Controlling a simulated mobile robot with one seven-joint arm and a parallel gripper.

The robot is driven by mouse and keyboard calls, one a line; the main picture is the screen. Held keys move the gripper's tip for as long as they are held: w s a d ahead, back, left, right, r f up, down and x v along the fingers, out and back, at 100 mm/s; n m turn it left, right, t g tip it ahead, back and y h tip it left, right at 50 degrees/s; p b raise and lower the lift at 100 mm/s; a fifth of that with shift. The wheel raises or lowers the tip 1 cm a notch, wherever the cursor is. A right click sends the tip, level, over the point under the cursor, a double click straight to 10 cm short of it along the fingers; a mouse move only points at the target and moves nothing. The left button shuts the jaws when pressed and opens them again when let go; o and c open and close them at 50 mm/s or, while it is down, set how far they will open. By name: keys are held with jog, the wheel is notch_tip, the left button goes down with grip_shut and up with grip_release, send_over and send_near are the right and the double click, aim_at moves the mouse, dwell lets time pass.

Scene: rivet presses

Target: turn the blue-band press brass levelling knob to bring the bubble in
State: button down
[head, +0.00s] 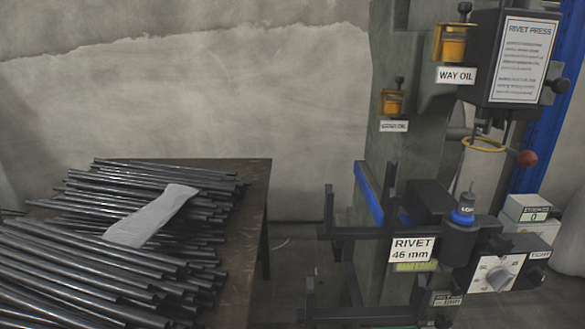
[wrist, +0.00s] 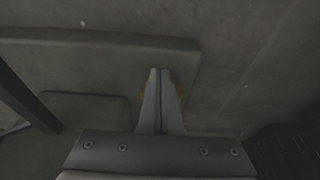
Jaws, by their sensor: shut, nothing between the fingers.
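The press (head: 405,150) with a blue band (head: 369,195) stands at the right of the head view. I cannot make out its brass levelling knob or a bubble there. My gripper (wrist: 160,72) shows only in the wrist view, with its two fingers together and nothing between them. The fingers point at a grey-green slab-like surface (wrist: 90,60). A dull orange-brown patch (wrist: 179,90) shows beside and partly behind the fingers; I cannot tell what it is.
A table (head: 258,190) with a pile of dark rods (head: 110,260) and a grey cloth (head: 150,217) stands at the left. The press carries amber oilers (head: 455,45), a dial box (head: 497,275), a rivet sign (head: 412,249) and projecting dark brackets (head: 330,232). Bare floor shows between table and press.

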jog(key=shift+w, duration=0.4)
jog(key=shift+w+a+r, duration=0.1)
jog(key=shift+a, duration=0.6)
dwell(0.4)
jog(key=shift+s, duration=0.45)
jog(key=p+v, duration=0.2)
jog(key=w+p+v, duration=0.1)
jog(key=p+v, duration=0.2)
jog(key=shift+r, duration=0.45)
jog(key=shift+s, duration=0.1)
